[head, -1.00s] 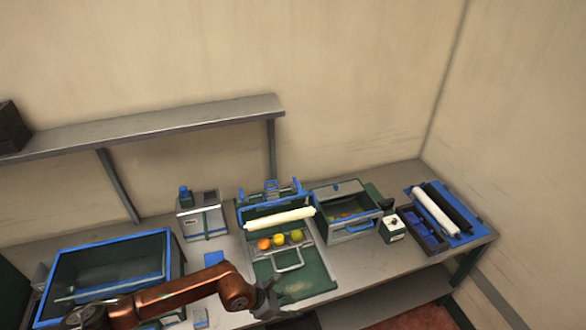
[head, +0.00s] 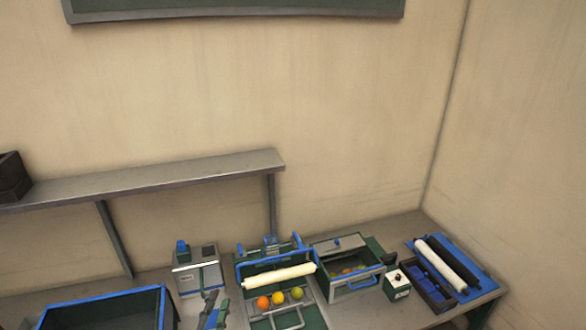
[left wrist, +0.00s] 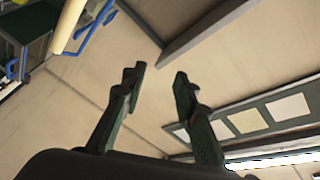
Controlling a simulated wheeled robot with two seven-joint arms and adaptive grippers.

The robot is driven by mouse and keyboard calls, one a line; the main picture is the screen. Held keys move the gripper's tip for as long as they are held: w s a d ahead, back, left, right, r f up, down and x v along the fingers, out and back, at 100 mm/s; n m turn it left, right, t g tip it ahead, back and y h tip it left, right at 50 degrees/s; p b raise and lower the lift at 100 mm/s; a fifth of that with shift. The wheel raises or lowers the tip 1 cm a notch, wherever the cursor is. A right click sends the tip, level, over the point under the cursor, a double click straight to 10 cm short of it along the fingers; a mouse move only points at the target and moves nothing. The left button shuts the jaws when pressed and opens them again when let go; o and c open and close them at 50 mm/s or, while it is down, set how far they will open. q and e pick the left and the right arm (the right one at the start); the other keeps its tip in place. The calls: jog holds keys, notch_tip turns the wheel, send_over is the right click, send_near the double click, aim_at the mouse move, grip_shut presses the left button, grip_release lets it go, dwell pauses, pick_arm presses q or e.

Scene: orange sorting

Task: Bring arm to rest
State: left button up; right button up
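My left gripper (head: 215,302) shows at the lower edge of the head view, pointing up in front of the table, left of the fruit station. In the left wrist view its two fingers (left wrist: 158,75) stand apart with nothing between them, against the wall. My right gripper is in neither current view. An orange fruit (head: 263,302), a yellow-green one (head: 279,297) and a yellow one (head: 297,293) lie below the cream roller (head: 280,276). A grey lidded box (head: 378,272) to the right holds several fruits.
A blue-rimmed crate (head: 90,301) stands at lower left, partly cut off. A grey machine (head: 196,280) is behind my gripper. A small white box (head: 397,290) and a blue tray with rollers (head: 477,274) are at right. A shelf (head: 150,178) runs along the wall.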

pick_arm(q)
jog(key=s+a+f+n+g+y, duration=0.2)
jog(key=s+a+f+n+g, duration=0.25)
jog(key=a+f, duration=0.35)
jog(key=s+a+f+n+g+y, duration=0.2)
jog(key=s+a+f+n+g, duration=0.25)
jog(key=f, duration=0.55)
jog(key=s+a+f+n+g+h, duration=0.1)
jog(key=s+f+n+g, duration=0.15)
jog(key=s+f, duration=0.55)
jog(key=s+a+f+n+g+h, duration=0.1)
jog(key=s+f+g, duration=0.2)
jog(key=s, duration=1)
notch_tip(320, 180, down, 35)
jog(key=d+g+b, duration=0.1)
jog(key=g+b, duration=0.1)
jog(key=b, duration=0.5)
jog(key=s+f+b, duration=0.3)
jog(key=s+f, duration=0.7)
jog(key=f, duration=0.3)
jog(key=s+f+m+b, duration=0.1)
jog(key=s+f+b, duration=0.2)
jog(key=s+f, duration=0.8)
notch_tip(320, 180, down, 2)
jog(key=shift+d+f+g+h, duration=0.2)
jog(key=shift+g+h, duration=0.1)
jog(key=shift+g, duration=0.15)
